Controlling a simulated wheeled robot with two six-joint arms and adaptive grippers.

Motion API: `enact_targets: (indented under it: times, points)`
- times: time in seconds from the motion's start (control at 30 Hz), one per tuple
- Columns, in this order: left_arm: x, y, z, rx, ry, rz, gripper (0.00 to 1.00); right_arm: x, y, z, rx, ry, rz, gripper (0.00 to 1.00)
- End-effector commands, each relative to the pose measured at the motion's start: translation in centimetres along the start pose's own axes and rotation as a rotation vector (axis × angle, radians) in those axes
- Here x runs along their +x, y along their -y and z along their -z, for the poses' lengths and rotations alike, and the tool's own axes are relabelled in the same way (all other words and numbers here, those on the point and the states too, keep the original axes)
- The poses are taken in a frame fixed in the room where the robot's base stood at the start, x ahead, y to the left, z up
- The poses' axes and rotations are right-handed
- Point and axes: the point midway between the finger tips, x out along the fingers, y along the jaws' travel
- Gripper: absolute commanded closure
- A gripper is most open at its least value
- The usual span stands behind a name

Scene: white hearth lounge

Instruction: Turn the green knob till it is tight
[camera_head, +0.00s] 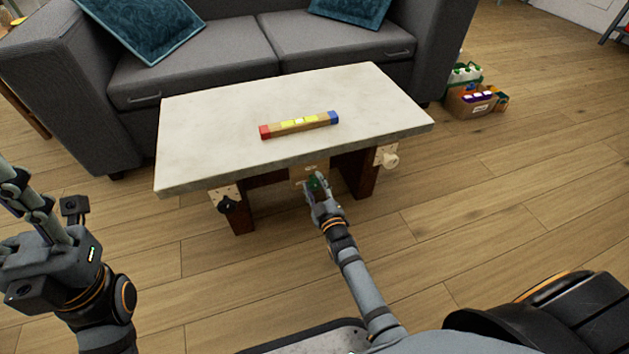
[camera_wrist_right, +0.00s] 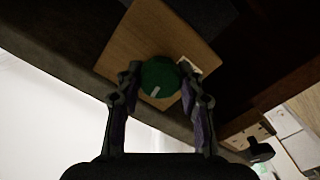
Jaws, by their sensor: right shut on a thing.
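The green knob (camera_wrist_right: 160,78) sits on a wooden plate (camera_wrist_right: 122,52) under the table's front edge. A pale mark on its face points down and slightly left in the right wrist view. My right gripper (camera_head: 316,186) reaches the knob, and its fingers are closed on both sides of it; the gripper (camera_wrist_right: 158,84) also shows in the right wrist view. In the head view the knob (camera_head: 313,182) is mostly hidden by the gripper. My left gripper (camera_head: 35,205) is raised at the left edge, away from the table; its jaw opening is unclear.
The pale-topped table (camera_head: 210,135) bears a wooden bar (camera_head: 290,126) with red and blue ends. A black knob (camera_head: 228,206) and a cream knob (camera_head: 390,160) flank the green one. A grey sofa (camera_head: 200,72) stands behind. The floor at right is clear up to a box (camera_head: 470,103).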

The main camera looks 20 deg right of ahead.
Motion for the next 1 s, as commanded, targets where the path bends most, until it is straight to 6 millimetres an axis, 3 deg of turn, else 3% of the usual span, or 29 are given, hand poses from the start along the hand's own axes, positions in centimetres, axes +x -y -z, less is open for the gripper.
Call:
enact_targets:
  times: [0.3, 0.97, 1.0]
  points:
    - [1.9, 0.2, 0.4, -0.009, -0.01, -0.003, 0.6, 0.0, -0.1, 0.1, 0.164, 0.003, 0.002, 0.94]
    - [2.2, 0.3, 0.3, -0.014, -0.007, 0.001, 0.6, -0.1, 0.0, -0.1, 0.221, 0.003, 0.002, 0.94]
    - [2.2, 0.3, 0.3, -0.014, -0.006, 0.001, 0.6, -0.1, 0.0, -0.1, 0.221, 0.003, 0.002, 0.61]
